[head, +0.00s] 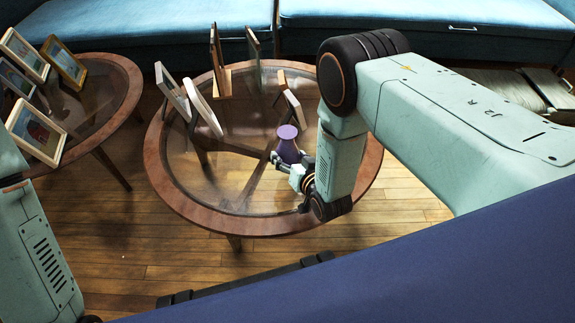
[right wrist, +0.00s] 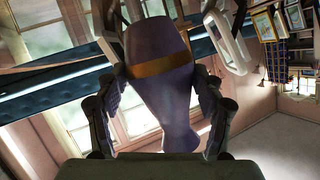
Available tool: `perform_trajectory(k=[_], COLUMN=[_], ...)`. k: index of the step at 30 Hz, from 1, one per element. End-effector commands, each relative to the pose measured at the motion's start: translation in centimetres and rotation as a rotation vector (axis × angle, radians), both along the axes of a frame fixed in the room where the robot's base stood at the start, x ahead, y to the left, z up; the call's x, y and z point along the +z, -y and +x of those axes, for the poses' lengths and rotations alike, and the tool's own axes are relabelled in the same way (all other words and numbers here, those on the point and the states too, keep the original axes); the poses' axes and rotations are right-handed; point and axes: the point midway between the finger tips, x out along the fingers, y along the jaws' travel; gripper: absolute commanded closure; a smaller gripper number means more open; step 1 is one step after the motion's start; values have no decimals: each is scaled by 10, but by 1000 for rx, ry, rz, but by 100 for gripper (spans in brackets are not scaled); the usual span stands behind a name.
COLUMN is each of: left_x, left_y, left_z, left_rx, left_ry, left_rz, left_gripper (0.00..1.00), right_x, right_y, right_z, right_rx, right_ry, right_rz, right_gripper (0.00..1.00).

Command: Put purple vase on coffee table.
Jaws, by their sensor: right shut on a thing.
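The purple vase (head: 288,144) shows in the head view over the right part of the round coffee table (head: 215,214), which has a wooden rim and a glass top. My right gripper (head: 292,166) is shut on the vase, low in front of it. In the right wrist view the vase (right wrist: 158,75), with a gold band, stands between the two fingers (right wrist: 160,105). I cannot tell whether its base touches the glass, as the gripper hides its lower part. In the head view a link of my left arm shows at the lower left, but its gripper does not.
Several picture frames (head: 203,107) stand on the coffee table's left and back parts. A second round table (head: 128,95) with more frames (head: 38,130) is at the left. A blue sofa (head: 150,28) runs along the back. The glass left of the vase is clear.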

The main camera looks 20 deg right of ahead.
Motion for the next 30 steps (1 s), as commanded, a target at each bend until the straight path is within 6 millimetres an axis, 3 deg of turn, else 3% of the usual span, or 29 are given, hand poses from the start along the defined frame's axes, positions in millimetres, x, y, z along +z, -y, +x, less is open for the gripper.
perform_trajectory(k=[12,23,24,30], left_x=[-22,-23,-23,-22], left_y=[0,0,0,0], left_z=[0,0,0,0], left_rx=[0,0,0,0], left_ry=[0,0,0,0], left_rz=[0,0,0,0], left_gripper=[77,77,77,77], right_x=[-40,-42,-43,-42], right_y=[0,0,0,0], right_z=[1,1,0,0], right_rx=[1,0,1,1], right_ry=[4,3,1,1], right_rz=[0,-1,-1,-1], right_gripper=[72,72,30,13])
